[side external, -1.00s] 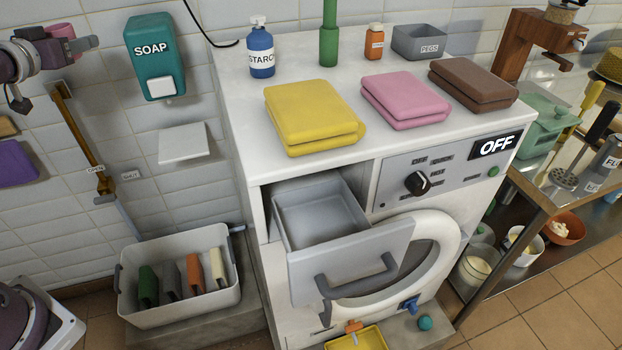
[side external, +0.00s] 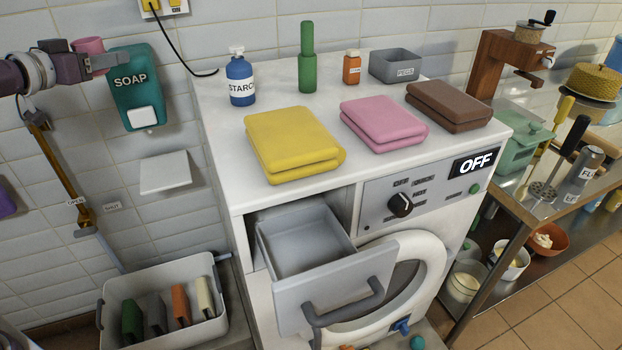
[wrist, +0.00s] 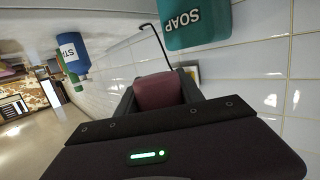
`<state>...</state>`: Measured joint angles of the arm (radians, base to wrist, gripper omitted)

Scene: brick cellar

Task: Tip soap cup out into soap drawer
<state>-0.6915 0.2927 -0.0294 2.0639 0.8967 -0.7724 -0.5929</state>
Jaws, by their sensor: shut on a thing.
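The soap cup (side external: 88,45) is pink and is held in my gripper (side external: 108,63) at the upper left. The jaws are shut on it, and in the wrist view the cup (wrist: 158,90) sits between the fingers. The cup looks about upright; its contents are hidden. The soap drawer (side external: 336,292) is pulled out of the white washing machine, and its grey tray looks empty. My gripper is well to the left of the drawer and higher than it, in front of the teal soap dispenser (side external: 125,97).
A white wall shelf (side external: 164,173) is below the dispenser. The machine top holds folded yellow (side external: 290,143), pink (side external: 383,123) and brown (side external: 449,105) cloths, a starch bottle (side external: 241,80) and a green bottle (side external: 307,65). A grey bin (side external: 206,333) stands on the floor side.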

